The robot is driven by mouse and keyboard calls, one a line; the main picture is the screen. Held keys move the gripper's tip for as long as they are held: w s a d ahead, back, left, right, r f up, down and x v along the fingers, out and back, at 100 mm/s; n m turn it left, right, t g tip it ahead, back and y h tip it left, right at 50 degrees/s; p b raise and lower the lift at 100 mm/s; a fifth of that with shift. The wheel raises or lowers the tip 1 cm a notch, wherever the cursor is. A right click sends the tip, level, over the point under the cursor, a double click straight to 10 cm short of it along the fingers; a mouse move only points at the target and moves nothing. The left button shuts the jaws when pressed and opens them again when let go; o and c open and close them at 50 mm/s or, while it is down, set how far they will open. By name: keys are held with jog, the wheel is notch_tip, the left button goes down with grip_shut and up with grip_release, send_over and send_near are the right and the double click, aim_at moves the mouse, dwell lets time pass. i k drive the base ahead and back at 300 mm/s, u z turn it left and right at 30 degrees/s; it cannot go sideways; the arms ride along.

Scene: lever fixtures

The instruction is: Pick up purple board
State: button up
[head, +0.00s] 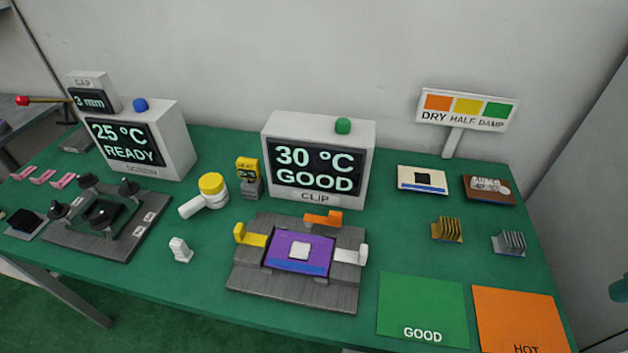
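The purple board (275,250) lies flat in the grey slatted fixture (290,293) in the middle of the table. A pale square block (299,251) sits on the board's middle. A yellow clip (250,236) stands at the fixture's left, an orange clip (322,219) at its back and a white clip (350,255) at its right. I cannot tell whether the clips press on the board.
Behind the fixture, a display box (318,160) reads 30 °C GOOD. Left of it are a white-and-yellow tool (205,194) and a small white piece (180,249). A green GOOD mat (422,308) and an orange HOT mat (520,320) lie bare at front right.

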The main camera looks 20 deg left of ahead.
aim_at(301, 253)
jog(key=k, duration=0.5)
jog(key=u, duration=1.9)
jog(key=i, duration=0.4)
jog(key=u, duration=0.05)
